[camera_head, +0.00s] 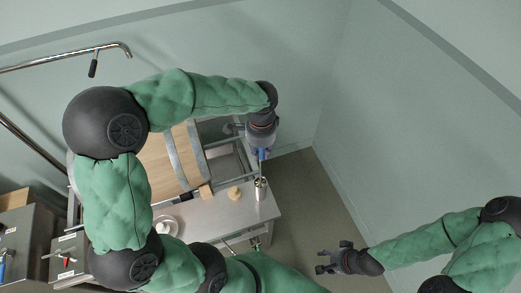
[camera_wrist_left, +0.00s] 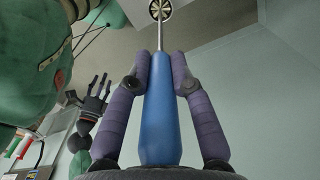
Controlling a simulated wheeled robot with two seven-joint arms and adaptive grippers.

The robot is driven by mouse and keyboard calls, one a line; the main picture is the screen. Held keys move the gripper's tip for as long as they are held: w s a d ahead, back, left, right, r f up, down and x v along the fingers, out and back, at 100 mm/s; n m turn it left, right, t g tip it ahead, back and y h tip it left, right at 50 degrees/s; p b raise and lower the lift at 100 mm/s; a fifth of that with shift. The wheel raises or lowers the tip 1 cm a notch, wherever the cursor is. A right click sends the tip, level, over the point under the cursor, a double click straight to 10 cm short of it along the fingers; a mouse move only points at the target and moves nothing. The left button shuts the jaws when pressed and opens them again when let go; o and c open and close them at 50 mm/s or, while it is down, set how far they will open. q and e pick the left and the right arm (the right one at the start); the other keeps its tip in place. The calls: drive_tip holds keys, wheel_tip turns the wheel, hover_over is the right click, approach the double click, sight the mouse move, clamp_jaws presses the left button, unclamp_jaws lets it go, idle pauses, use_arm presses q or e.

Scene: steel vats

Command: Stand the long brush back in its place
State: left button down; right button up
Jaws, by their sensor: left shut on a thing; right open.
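The long brush has a blue handle (camera_head: 263,154), seen upright under my left gripper (camera_head: 262,148) in the head view. In the left wrist view the handle (camera_wrist_left: 160,110) is clamped between both fingers of the left gripper (camera_wrist_left: 160,62), and a thin metal rod runs on from it to a round end with pale spokes. A small steel cup (camera_head: 260,188) stands at the right end of the steel table, just below the brush in the picture. I cannot tell whether the brush's lower end is inside the cup. My right gripper (camera_head: 328,262) is open and empty, away from the table.
The steel table (camera_head: 215,215) carries a wooden block (camera_head: 206,192), a small wooden knob-like piece (camera_head: 234,193) and a white dish (camera_head: 165,226). A large wood-topped vat with steel bands (camera_head: 165,165) stands behind. Bare floor (camera_head: 310,200) lies right of the table.

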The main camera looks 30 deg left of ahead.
use_arm(q)
drive_tip(key=shift+f+b, duration=0.8)
drive_tip(key=shift+f, duration=0.6)
drive_tip(key=c, duration=1)
unclamp_jaws()
drive_tip(key=shift+r, duration=0.1)
wheel_tip(320, 180, up, 12)
drive_tip(key=shift+f, duration=0.1)
